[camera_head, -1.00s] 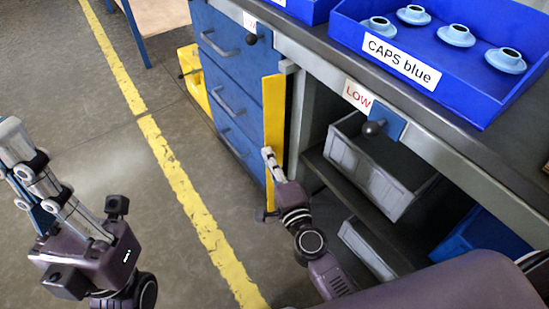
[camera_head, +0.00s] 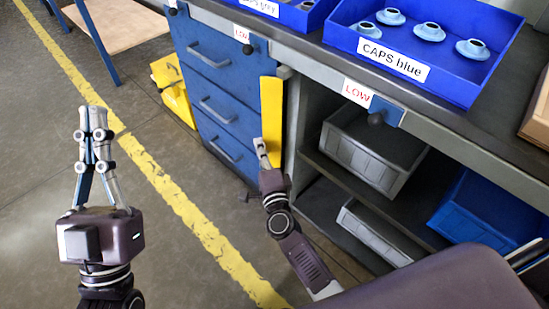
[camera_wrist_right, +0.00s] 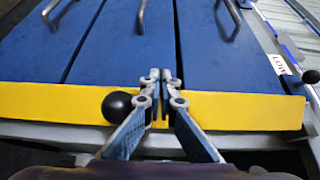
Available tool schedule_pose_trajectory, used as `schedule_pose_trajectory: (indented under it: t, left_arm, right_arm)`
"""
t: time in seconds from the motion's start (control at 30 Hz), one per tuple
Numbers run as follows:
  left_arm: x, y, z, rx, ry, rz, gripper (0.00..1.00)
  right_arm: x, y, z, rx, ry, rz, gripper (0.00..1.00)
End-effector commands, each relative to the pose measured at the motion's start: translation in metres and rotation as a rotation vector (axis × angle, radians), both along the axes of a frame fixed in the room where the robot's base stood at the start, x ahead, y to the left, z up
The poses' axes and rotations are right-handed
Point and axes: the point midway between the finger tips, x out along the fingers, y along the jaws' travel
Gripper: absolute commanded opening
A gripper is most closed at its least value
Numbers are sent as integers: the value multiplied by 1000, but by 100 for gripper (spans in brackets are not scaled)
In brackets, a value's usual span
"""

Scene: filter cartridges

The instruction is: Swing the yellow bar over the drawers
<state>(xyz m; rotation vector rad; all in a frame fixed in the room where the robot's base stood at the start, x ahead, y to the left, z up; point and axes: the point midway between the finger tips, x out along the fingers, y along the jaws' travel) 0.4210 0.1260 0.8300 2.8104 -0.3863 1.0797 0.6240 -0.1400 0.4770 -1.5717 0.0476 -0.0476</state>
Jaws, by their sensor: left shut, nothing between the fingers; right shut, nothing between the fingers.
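The yellow bar (camera_head: 271,112) stands upright along the right edge of the blue drawers (camera_head: 212,67), beside the cabinet post. In the right wrist view the bar (camera_wrist_right: 245,110) runs across the picture below the drawer fronts (camera_wrist_right: 110,45), with a black ball knob (camera_wrist_right: 117,106) at it. My right gripper (camera_head: 261,146) is shut and empty at the bar's lower part. In the wrist view its fingers (camera_wrist_right: 160,76) cross in front of the bar, tips toward the drawers; I cannot tell whether they touch it. My left gripper (camera_head: 96,112) is shut and empty, pointing up, away from the drawers.
A blue tray of caps (camera_head: 465,85) sits on the workbench. Grey bins (camera_head: 362,160) and a blue bin (camera_head: 480,215) fill the shelves on the right. A yellow object (camera_head: 172,88) stands on the floor beyond the drawers. The floor left of the drawers is mostly clear.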

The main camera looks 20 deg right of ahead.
Motion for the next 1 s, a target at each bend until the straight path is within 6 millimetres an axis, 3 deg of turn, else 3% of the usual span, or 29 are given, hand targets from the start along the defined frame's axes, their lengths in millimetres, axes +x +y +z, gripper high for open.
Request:
schedule_pose_trajectory:
  t: [0.23, 1.0]
  left_arm:
    - [12, -2, -14, 24, 80, 4, 0]
    - [12, -1, -14, 24, 80, 4, 0]
  right_arm:
    - [9, -2, 0, 0, 1, 3, 0]
    - [9, -3, -1, 0, 1, 2, 0]
